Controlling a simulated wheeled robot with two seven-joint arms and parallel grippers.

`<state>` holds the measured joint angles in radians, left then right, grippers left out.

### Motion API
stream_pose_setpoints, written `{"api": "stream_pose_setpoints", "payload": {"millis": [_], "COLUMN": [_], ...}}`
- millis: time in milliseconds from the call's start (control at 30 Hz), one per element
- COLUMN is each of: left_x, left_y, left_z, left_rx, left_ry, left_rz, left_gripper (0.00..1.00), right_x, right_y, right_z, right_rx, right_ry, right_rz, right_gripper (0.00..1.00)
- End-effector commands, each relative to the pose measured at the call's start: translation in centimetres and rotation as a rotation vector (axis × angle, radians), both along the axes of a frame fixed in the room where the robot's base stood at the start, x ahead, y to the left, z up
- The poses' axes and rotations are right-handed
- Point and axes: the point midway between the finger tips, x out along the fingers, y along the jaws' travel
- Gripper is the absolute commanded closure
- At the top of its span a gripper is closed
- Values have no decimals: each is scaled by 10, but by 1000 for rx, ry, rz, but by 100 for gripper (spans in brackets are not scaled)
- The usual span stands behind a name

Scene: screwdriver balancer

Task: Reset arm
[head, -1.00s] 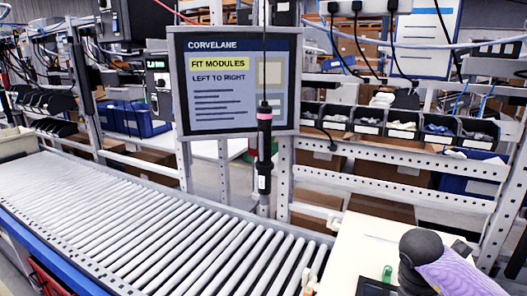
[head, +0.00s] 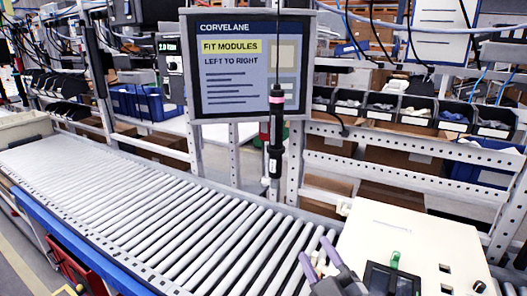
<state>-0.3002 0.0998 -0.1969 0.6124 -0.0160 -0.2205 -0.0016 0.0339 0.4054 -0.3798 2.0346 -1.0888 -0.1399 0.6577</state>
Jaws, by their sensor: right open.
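A black screwdriver (head: 276,140) with a pink band hangs upright on a cable in front of the screen. My right gripper (head: 315,251) shows at the bottom edge, right of centre, with its two purple-grey fingers apart and nothing between them. It is in front of the roller conveyor's right end, beside a pale panel, and well below the screwdriver. My left gripper is not in view.
The roller conveyor (head: 150,205) is bare. A cream panel (head: 410,235) with a green piece (head: 395,260) and a dark square device (head: 388,280) lies at lower right. A screen (head: 250,65) and perforated rails stand behind, with black bins (head: 415,108).

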Motion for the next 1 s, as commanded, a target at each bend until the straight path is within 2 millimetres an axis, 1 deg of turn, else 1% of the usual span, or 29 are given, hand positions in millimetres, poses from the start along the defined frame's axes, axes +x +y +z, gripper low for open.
{"api": "stream_pose_setpoints", "payload": {"millis": [33, 67, 100, 167, 200, 267, 300, 367, 400, 467, 500, 567, 600, 700, 767, 800, 867, 900, 967, 1000], "left_x": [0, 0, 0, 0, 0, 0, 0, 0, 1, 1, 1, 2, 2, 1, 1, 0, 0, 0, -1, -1], "left_y": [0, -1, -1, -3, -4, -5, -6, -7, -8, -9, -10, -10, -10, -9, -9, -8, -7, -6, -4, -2], "left_z": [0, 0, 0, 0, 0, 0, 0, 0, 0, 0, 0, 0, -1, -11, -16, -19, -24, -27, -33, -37], "left_rx": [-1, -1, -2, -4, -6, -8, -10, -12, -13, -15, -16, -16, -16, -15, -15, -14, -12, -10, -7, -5], "left_ry": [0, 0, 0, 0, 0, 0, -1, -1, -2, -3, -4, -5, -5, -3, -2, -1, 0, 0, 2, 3], "left_rz": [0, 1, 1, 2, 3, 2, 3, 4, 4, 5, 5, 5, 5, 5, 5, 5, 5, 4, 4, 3], "left_gripper": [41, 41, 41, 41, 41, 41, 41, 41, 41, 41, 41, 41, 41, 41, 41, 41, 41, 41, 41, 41], "right_x": [-7, -13, -24, -46, -61, -86, -103, -128, -145, -170, -187, -211, -224, -215, -215, -215, -218, -221, -228, -235], "right_y": [-29, -46, -64, -79, -85, -88, -87, -84, -81, -75, -70, -63, -58, -59, -59, -59, -59, -60, -61, -62], "right_z": [-17, -33, -56, -89, -108, -133, -147, -163, -172, -182, -187, -192, -199, -247, -273, -291, -320, -340, -371, -393], "right_rx": [139, 208, 272, 330, 351, 368, 372, 371, 367, 357, 348, 329, 315, 303, 296, 292, 284, 278, 268, 261], "right_ry": [129, 229, 370, 571, 695, 867, 975, 1127, 1225, 1363, 1452, 1580, 1650, 1659, 1671, 1679, 1692, 1701, 1716, 1726], "right_rz": [-171, -276, -392, -513, -567, -621, -644, -662, -664, -658, -645, -617, -598, -609, -614, -616, -620, -621, -625, -628], "right_gripper": [50, 50, 50, 50, 50, 50, 50, 50, 50, 50, 50, 50, 50, 50, 50, 50, 50, 50, 50, 50]}}
